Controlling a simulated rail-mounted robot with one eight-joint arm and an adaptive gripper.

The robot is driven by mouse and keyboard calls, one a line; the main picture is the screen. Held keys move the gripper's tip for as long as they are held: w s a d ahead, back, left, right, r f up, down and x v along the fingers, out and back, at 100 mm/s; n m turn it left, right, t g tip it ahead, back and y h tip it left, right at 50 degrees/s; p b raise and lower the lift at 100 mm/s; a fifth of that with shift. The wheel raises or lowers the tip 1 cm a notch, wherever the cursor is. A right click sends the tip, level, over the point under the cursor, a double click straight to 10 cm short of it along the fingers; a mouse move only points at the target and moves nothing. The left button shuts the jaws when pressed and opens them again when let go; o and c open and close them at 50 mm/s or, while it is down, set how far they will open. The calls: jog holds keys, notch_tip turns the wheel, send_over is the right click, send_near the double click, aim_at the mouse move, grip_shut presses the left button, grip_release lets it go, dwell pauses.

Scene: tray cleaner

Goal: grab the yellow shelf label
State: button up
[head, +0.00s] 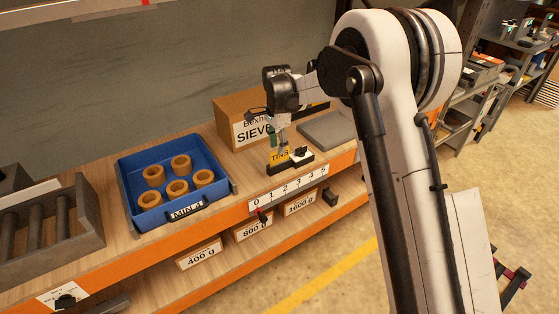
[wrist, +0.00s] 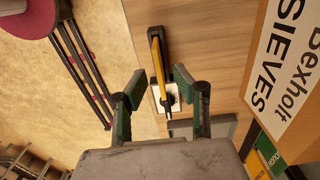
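The yellow shelf label (head: 280,157), with dark print reading roughly "TINS", stands upright in a small black base (head: 291,165) on the wooden shelf. In the wrist view the label (wrist: 158,60) shows edge-on as a thin yellow strip in its black base. My gripper (wrist: 157,84) is open, with its two green-padded fingers on either side of the line of the label. It is apart from the label at both sides. In the head view my gripper (head: 282,138) points down just above the label; its fingertips partly overlap it there, so the exact height gap is unclear.
A cardboard SIEVES box (head: 230,111) stands close behind the label. A grey slab (head: 327,130) lies to the right. A blue tray (head: 133,190) with several tan rings is at left. A small black-and-white item (head: 300,153) sits beside the label. The orange shelf edge (head: 235,219) is in front.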

aim_at(280, 160)
jog(key=f, duration=0.5)
jog(key=shift+w+d, duration=0.2)
jog(key=shift+d, duration=0.1)
grip_shut()
